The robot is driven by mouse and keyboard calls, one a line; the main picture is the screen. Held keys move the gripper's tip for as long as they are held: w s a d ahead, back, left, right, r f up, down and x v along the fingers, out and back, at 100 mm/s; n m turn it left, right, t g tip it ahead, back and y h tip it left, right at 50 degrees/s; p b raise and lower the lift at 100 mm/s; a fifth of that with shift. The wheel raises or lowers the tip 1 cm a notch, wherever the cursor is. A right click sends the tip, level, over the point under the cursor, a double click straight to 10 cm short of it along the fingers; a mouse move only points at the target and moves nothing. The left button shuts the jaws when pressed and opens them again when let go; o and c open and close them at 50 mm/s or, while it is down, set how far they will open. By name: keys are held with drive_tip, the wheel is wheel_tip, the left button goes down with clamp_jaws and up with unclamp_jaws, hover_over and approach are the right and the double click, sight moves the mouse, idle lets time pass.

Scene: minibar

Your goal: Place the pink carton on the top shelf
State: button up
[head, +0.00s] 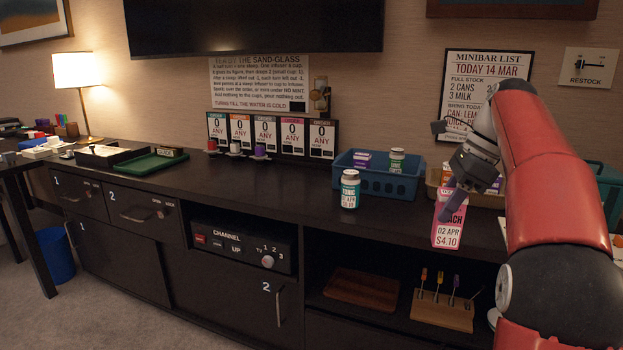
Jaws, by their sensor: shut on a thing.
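The pink carton (447,232) is upright at the right side of the dark cabinet top, near its front edge. Its front label reads "02 APR $4.10". My gripper (454,205), on my red arm, comes down from the right and is shut on the carton's upper part, hiding some of it. I cannot tell whether the carton's base touches the cabinet top. No shelf clearly identifiable as the top shelf shows; an open compartment (340,262) lies below the cabinet top.
Behind are a blue crate (376,184) with a can and purple items, and a tan bin (434,184). The open compartment holds a wooden board (362,289) and a tool rack (442,310). The middle of the cabinet top is fairly clear.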

drive_tip(key=w+a+f+n+g, duration=0.2)
drive_tip(key=f+n, duration=0.2)
drive_tip(key=f, duration=0.8)
drive_tip(key=w+a+f+n+g, duration=0.2)
drive_tip(key=f+n, duration=0.3)
drive_tip(key=f, duration=0.8)
drive_tip(key=s+a+f+n+h, duration=0.1)
drive_tip(key=s+a+f+n, duration=0.1)
drive_tip(key=f, duration=0.5)
drive_tip(key=s+a+f+n+g+h, duration=0.1)
drive_tip(key=s+a+f+n+h, duration=0.1)
drive_tip(key=s+f+n, duration=0.2)
drive_tip(key=s+a+f+n+h, duration=0.1)
drive_tip(key=s+a+f+n, duration=0.1)
drive_tip(key=f+n, duration=0.4)
wheel_tip(320, 180, down, 5)
drive_tip(key=shift+s+r+g, duration=0.15)
drive_tip(key=shift+s+g, duration=0.15)
drive_tip(key=shift+s, duration=0.35)
